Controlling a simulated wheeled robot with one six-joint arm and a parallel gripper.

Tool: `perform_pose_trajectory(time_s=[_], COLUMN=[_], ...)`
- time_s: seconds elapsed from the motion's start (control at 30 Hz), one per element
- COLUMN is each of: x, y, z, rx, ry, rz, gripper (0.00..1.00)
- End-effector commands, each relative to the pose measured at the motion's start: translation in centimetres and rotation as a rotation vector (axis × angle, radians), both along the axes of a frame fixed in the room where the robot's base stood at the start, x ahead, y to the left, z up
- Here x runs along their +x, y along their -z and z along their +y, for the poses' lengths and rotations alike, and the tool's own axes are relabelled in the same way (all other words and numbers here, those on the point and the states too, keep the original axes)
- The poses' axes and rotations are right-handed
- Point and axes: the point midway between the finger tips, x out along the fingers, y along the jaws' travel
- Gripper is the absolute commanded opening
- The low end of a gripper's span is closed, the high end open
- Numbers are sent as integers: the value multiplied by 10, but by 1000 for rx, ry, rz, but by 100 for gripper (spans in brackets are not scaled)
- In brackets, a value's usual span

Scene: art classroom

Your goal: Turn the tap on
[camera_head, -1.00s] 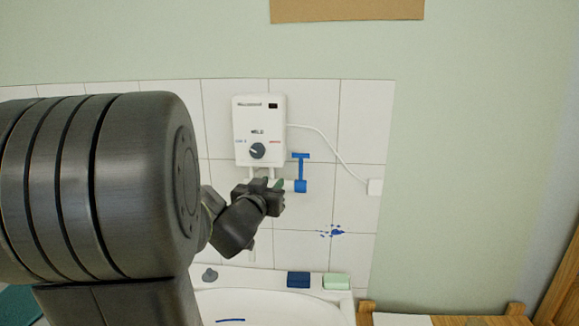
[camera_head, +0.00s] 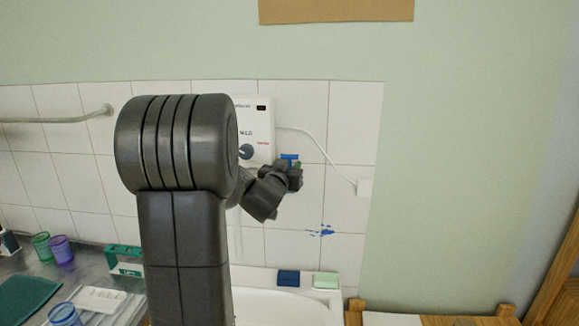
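The blue tap handle (camera_head: 289,157) sits on the tiled wall, at the lower right of a white water heater (camera_head: 262,128). Only its top bar shows clearly; its stem and the tap body are mostly hidden behind my gripper. My gripper (camera_head: 294,178) is in front of the handle, just below its top bar. I cannot tell whether it touches the handle or whether its fingers are open or shut. My arm covers the left part of the heater, and the heater's dial (camera_head: 246,152) shows partly beside it.
A white basin (camera_head: 285,308) lies below, with a dark blue block (camera_head: 288,278) and a pale green block (camera_head: 326,280) on its back ledge. Cups (camera_head: 61,250) and a teal box (camera_head: 124,262) stand on the counter at left. A white cable runs to a socket (camera_head: 364,187).

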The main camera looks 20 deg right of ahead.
Motion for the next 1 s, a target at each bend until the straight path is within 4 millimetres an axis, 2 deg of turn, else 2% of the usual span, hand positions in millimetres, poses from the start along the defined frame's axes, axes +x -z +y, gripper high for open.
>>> perform_pose_trajectory(time_s=[0.2, 0.33, 0.37, 1.0], x=[0, 0, 0, -5], y=[0, 0, 0, 8], z=[0, 0, 0, 3], rx=[0, 0, 0, -55], ry=[0, 0, 0, 1], rz=[0, 0, 0, -88], gripper=[27, 2, 0, 0])
